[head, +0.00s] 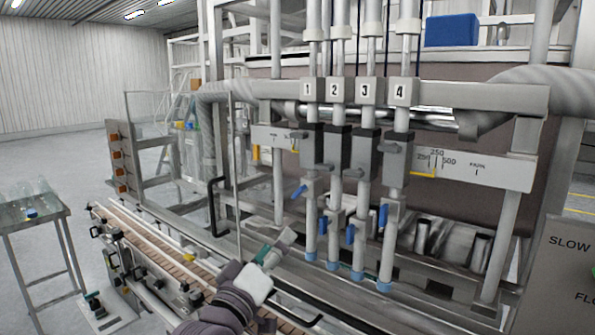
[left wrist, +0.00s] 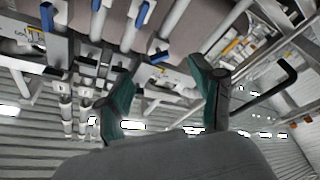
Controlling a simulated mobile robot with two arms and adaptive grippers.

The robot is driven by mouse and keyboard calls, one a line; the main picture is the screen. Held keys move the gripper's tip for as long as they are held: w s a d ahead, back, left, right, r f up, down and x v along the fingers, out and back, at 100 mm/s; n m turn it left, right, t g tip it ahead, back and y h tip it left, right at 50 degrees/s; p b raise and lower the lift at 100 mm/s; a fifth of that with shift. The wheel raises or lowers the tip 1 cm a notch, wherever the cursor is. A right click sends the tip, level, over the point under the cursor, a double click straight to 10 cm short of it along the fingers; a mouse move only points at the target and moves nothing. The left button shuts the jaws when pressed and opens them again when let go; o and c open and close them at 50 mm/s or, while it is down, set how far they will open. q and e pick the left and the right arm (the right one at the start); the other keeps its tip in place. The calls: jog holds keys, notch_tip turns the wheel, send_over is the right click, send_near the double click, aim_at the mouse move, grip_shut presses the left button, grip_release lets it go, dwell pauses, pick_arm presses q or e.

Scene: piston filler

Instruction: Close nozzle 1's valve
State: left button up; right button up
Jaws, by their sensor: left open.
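Nozzle 1 (head: 311,222) is the leftmost of the numbered nozzles in the head view. Its blue valve handle (head: 299,191) sticks out slantwise to the left, while the blue handles of nozzle 3 (head: 351,234) and nozzle 4 (head: 383,215) hang upright along their tubes. My left gripper (head: 276,246) is open and empty, below and left of that handle, apart from it. In the left wrist view, my left gripper (left wrist: 163,70) has its teal fingers spread. A slanted blue handle (left wrist: 160,57), seemingly nozzle 1's, shows between the fingertips, farther off. My right gripper is not seen.
A conveyor (head: 165,258) runs below and left of the nozzles. A black bent handle (head: 215,205) stands left of my gripper. A grey crossbar (head: 430,95) spans above the valves. A small table (head: 30,222) stands far left.

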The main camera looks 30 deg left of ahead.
aim_at(298, 195)
pick_arm(q)
jog(key=shift+n+y, duration=0.5)
jog(key=shift+n, duration=0.4)
jog(key=p+x, duration=0.1)
jog(key=x, duration=0.3)
jog(key=r+p+x, duration=0.1)
jog(key=p+x, duration=0.1)
jog(key=x, duration=0.2)
jog(key=r+p+x, duration=0.1)
jog(key=p+x, duration=0.1)
jog(key=x, duration=0.2)
jog(key=shift+s+a+r, duration=0.1)
jog(key=shift+a+r, duration=0.2)
jog(key=shift+w+a+p, duration=0.15)
jog(key=shift+w+p, duration=0.15)
jog(key=shift+w, duration=0.25)
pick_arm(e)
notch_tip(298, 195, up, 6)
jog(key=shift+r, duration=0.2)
